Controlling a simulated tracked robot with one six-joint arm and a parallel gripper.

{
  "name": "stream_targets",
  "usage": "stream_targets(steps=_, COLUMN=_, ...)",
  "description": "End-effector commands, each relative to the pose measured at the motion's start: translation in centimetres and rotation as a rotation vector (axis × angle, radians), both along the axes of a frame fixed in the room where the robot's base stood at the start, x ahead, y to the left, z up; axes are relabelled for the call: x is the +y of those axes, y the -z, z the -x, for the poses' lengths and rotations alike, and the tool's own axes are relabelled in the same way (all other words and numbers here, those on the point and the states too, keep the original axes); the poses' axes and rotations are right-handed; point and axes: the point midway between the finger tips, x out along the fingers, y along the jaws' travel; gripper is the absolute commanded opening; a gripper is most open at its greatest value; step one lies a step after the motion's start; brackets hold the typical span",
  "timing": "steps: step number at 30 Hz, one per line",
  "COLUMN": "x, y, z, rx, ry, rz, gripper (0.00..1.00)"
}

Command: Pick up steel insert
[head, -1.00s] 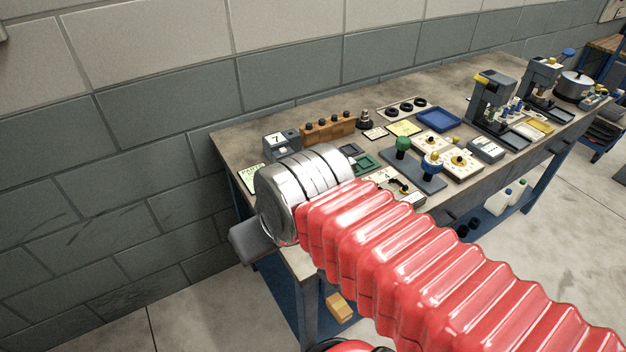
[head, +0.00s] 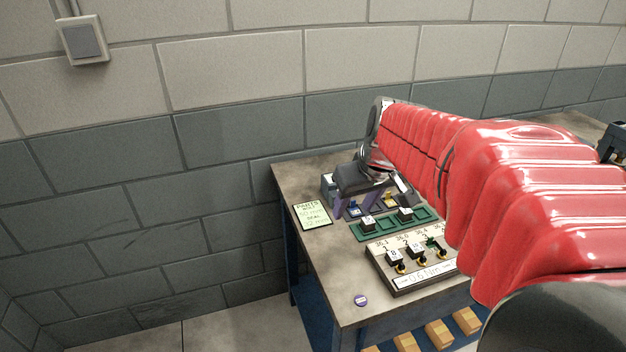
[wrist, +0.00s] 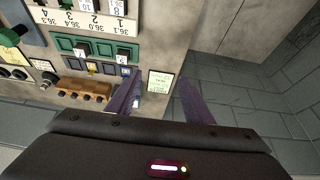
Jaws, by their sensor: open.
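My gripper (head: 356,204) is over the left end of the bench in the head view, its two purple fingers pointing down. I cannot tell for sure which small part is the steel insert. A green tray (head: 385,228) beside the fingers holds two small blocks with white labelled tops; it also shows in the wrist view (wrist: 100,47). Small blue (head: 353,210) and yellow (head: 390,200) holders sit close behind it, partly hidden by my gripper and arm.
A pale numbered board (head: 410,278) with several small blocks stands nearer the front. A notice card (head: 311,214) lies left of the gripper. The wrist view shows a wooden block row (wrist: 84,88). A wall is behind.

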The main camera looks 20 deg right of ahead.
Motion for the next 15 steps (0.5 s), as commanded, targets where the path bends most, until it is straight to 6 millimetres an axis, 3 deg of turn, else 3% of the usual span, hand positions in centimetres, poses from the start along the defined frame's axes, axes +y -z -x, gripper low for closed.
stream_targets(steps=3, x=-3.6, y=1.0, z=-1.7, rx=0.01, ry=0.014, rz=-0.005, gripper=0.47)
stream_targets(steps=9, x=-8.6, y=2.4, z=-3.5, rx=0.015, ry=0.022, rz=-0.009, gripper=0.47)
stream_targets(steps=15, x=-10.6, y=3.0, z=-4.0, rx=0.013, ry=0.022, rz=-0.009, gripper=0.47)
